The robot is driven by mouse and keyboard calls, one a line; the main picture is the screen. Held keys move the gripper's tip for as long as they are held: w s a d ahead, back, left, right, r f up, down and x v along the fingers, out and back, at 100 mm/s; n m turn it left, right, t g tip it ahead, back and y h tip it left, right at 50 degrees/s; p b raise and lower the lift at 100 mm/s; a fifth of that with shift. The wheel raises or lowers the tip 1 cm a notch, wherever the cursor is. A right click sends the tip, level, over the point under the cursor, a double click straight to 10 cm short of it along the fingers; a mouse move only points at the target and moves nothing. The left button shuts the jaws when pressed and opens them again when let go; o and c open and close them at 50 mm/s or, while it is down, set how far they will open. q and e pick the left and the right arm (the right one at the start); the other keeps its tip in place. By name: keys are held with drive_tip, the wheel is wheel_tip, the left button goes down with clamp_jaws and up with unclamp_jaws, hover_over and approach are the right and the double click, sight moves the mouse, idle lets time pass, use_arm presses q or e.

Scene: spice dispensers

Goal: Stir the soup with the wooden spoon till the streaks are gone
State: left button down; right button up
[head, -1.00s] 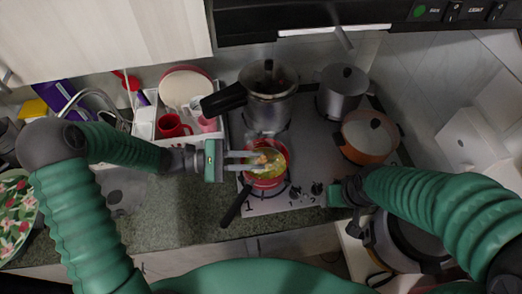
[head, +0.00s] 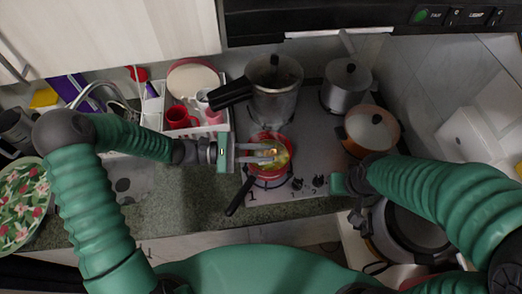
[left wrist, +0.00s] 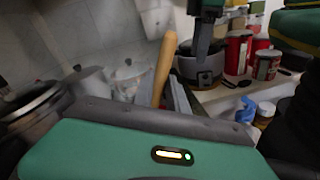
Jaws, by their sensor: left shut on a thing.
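A red saucepan (head: 285,170) with a dark handle sits on the stove's front burner and holds yellowish-green soup (head: 277,160). My left gripper (head: 268,153) reaches over the pan from the left, its fingers shut on the wooden spoon. The spoon's wooden handle (left wrist: 165,66) rises tilted between the fingers in the left wrist view. In the head view the spoon is mostly hidden by the fingers, and streaks are too small to judge. My right gripper (head: 340,183) is near the stove's front right edge; its fingers cannot be made out.
A pressure cooker (head: 275,100) stands behind the saucepan. A grey lidded pot (head: 346,88) and an orange lidded pan (head: 371,131) stand on the right burners. A white dish rack (head: 225,122) with red cups is at the left. The front counter (head: 190,205) is clear.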

use_arm(q)
drive_tip(key=s+d+r+p, duration=0.1)
drive_tip(key=s+r+p, duration=0.2)
drive_tip(key=r+p, duration=0.5)
drive_tip(key=shift+s, duration=0.15)
idle(0.4)
idle(0.3)
wheel_tip(320, 180, up, 5)
drive_tip(key=p, duration=0.4)
drive_tip(key=shift+p, duration=0.35)
